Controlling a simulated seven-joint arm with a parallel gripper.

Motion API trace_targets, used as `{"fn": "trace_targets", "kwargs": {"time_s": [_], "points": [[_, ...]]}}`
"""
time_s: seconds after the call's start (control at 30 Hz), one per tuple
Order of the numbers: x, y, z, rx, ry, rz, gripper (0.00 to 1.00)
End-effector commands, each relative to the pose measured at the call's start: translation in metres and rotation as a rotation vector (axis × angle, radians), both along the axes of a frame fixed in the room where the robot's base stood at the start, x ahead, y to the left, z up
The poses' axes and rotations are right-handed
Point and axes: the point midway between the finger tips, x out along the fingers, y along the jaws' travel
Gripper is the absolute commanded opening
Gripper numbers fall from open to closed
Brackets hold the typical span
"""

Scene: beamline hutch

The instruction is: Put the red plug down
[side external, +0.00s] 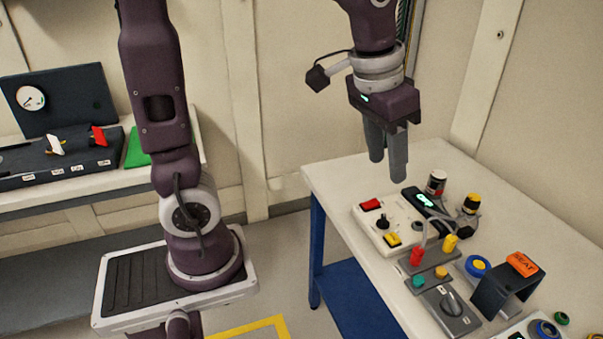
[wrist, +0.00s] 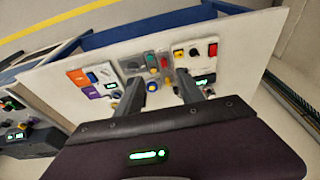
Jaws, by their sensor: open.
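The red plug (side external: 416,257) stands upright in a small grey block on the white table, with a grey lead at it. A yellow plug (side external: 450,243) stands beside it on the same block. My gripper (side external: 388,168) is open and empty, pointing down, well above the table and up and to the left of the red plug in the side view. In the wrist view my gripper (wrist: 159,80) shows its two fingers apart with nothing between them. The red plug (wrist: 165,61) appears small there, beyond the fingertips.
A white box (side external: 372,222) with red and yellow switches stands left of the plugs. The white table's (side external: 335,180) back left corner is clear.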

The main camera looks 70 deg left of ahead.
Motion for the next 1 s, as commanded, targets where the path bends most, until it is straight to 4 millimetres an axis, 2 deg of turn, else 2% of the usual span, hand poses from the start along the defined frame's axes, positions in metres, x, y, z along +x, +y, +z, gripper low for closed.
{"fn": "trace_targets", "kwargs": {"time_s": [0.03,0.1,0.2,0.3,0.43,1.0], "points": [[-0.034,0.0,0.014,0.0,-0.057,0.0,0.45],[-0.077,0.0,0.02,0.0,-0.119,-0.001,0.45],[-0.121,0.0,0.015,0.001,-0.185,0.0,0.45],[-0.144,0.0,0.007,0.002,-0.223,0.0,0.45],[-0.152,0.0,0.003,0.002,-0.237,0.0,0.45],[-0.152,0.0,0.004,0.003,-0.236,-0.001,0.45]]}}
